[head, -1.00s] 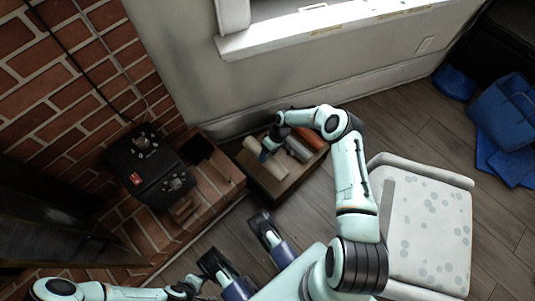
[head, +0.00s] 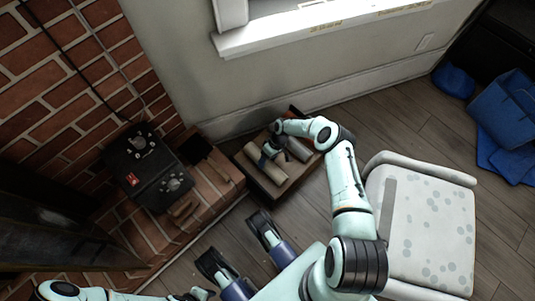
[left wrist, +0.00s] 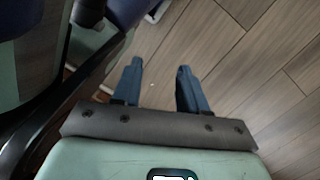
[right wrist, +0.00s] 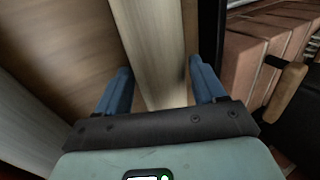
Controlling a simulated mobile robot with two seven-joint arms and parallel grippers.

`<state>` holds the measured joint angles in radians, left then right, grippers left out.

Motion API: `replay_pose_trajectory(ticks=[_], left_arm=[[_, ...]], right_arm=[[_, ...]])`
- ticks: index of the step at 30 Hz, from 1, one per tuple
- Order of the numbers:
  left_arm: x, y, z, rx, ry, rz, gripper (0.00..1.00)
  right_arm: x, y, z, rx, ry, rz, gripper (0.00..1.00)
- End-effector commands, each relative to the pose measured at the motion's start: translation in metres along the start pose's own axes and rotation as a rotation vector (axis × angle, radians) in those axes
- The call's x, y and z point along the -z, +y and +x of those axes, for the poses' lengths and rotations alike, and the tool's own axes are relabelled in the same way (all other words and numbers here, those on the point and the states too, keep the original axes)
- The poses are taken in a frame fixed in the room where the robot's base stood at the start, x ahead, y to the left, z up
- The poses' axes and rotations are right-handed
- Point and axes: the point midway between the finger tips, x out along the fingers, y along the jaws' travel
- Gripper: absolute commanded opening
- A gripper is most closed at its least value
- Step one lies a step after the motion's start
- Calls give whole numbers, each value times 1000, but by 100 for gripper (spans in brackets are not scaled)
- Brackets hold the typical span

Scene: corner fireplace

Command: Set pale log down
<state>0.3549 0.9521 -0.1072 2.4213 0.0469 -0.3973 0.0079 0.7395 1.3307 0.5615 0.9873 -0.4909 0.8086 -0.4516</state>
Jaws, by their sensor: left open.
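The pale log (head: 264,168) lies in a low wooden crate (head: 283,190) in the head view, on the side nearer the brick hearth. In the right wrist view the pale log (right wrist: 152,40) runs between the two blue fingers of my right gripper (right wrist: 160,70), with narrow gaps beside them, so it looks open around the log. The right gripper (head: 268,150) is over the crate in the head view. My left gripper (left wrist: 158,68) is open and empty above the floor in the left wrist view.
A greyer log (head: 299,149) lies beside the pale one, also in the right wrist view (right wrist: 35,125). The brick hearth (head: 215,190) with a black stove plate (head: 150,165) is left of the crate. A spotted white chair (head: 425,225) stands right.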

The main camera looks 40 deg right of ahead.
Motion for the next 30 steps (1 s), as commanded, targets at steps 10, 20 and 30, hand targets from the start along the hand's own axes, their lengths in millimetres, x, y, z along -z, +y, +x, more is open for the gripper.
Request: replay_pose_trajectory(ticks=[10,20,30], left_arm=[[0,0,0,-1,1,1,43],[16,14,-14,-29,66,22,43],[35,32,-31,-64,148,46,43]], right_arm=[[0,0,-1,0,0,0,87],[0,0,-52,-4,2,1,87],[0,-1,-112,-2,0,1,87]])
